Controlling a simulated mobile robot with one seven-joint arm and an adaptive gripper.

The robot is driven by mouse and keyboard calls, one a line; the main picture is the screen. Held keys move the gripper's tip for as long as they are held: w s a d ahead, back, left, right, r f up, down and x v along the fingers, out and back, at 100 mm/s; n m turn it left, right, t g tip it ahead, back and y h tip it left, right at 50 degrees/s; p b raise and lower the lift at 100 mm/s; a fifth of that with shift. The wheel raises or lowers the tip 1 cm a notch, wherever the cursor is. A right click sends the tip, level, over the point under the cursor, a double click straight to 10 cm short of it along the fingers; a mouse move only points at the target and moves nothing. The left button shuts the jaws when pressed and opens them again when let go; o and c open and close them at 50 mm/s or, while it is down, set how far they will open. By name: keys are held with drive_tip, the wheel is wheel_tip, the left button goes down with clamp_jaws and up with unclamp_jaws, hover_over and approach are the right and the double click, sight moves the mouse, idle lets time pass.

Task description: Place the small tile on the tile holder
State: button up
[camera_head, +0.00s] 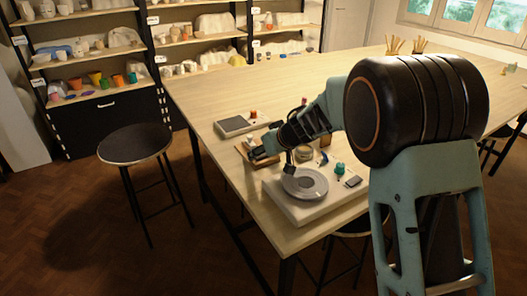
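My gripper (289,168) points down over the left part of a round grey ring-shaped dish (318,190). The dish rests on a pale slab (282,205) near the table's front corner. My gripper is small and dark here, so I cannot tell whether its fingers are open or hold something. A small dark flat piece (353,181) lies on the right of the slab; it may be the small tile, but I cannot tell. I cannot make out for sure which thing is the tile holder. My arm hides part of the area behind the dish.
A teal-green knobbed item (340,169) and a round jar (304,153) stand behind the dish. A brown tray (262,160) lies to the left, partly behind my gripper. A dark-topped board (235,125) lies farther back. A stool (135,144) stands left of the table (215,85), whose far part is mostly clear.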

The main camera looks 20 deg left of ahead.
drive_tip(key=shift+o, duration=0.6)
drive_tip(key=shift+r, duration=0.2)
drive_tip(key=p+v, duration=0.3)
drive_tip(key=v, duration=0.9)
